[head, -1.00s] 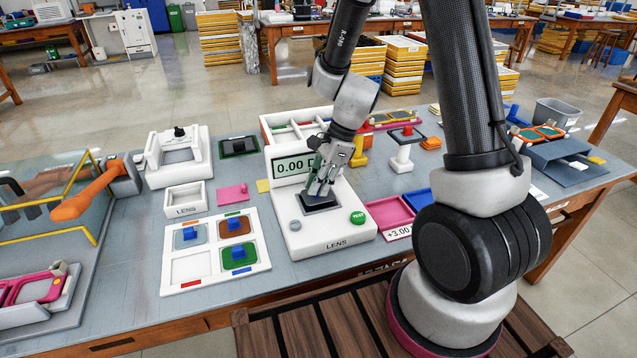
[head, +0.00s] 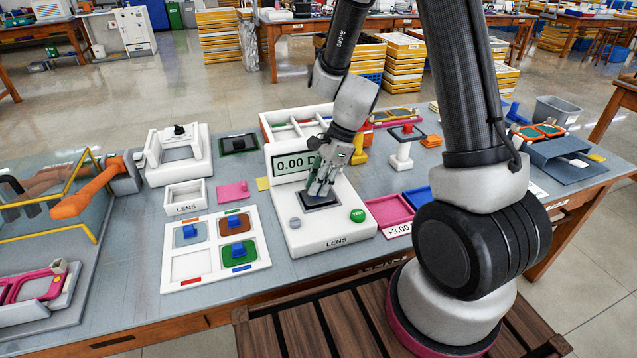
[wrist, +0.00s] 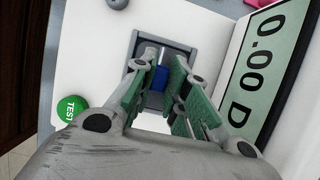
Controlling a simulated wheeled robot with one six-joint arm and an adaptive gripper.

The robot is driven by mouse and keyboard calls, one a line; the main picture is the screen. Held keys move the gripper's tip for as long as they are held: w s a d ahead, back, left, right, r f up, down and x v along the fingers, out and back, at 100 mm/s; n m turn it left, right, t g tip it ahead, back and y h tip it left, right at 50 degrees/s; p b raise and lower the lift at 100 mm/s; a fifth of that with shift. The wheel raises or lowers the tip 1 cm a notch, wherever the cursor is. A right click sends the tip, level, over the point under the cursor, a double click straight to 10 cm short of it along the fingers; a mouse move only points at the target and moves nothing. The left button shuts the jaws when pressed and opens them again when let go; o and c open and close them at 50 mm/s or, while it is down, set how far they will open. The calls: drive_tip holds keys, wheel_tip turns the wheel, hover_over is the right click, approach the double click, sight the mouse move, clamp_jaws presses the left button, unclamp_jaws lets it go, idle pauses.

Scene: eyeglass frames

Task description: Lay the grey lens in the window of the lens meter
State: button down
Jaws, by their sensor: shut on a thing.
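My gripper (head: 320,186) points down over the dark-framed window (head: 322,202) of the white lens meter (head: 338,225). In the wrist view its green-padded fingers (wrist: 160,74) are shut on a small blue knob (wrist: 161,79), the grip of the lens. The knob is over the grey-framed window (wrist: 133,48). The grey lens under the knob is mostly hidden by the fingers, so I cannot tell whether it touches the window. The meter's display (head: 292,165) reads 0.00 D, also in the wrist view (wrist: 262,70).
A white tray (head: 263,262) left of the meter holds blue-knobbed lenses in three wells; its lower-left well is empty. A green TEST button (head: 357,215) and a grey button (head: 295,222) flank the window. A pink tray (head: 388,211) stands at the right.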

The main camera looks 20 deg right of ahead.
drive_tip(key=shift+f, duration=0.45)
idle(0.6)
drive_tip(key=c, duration=1.3)
unclamp_jaws()
drive_tip(key=v, duration=1.2)
drive_tip(key=shift+d, duration=0.1)
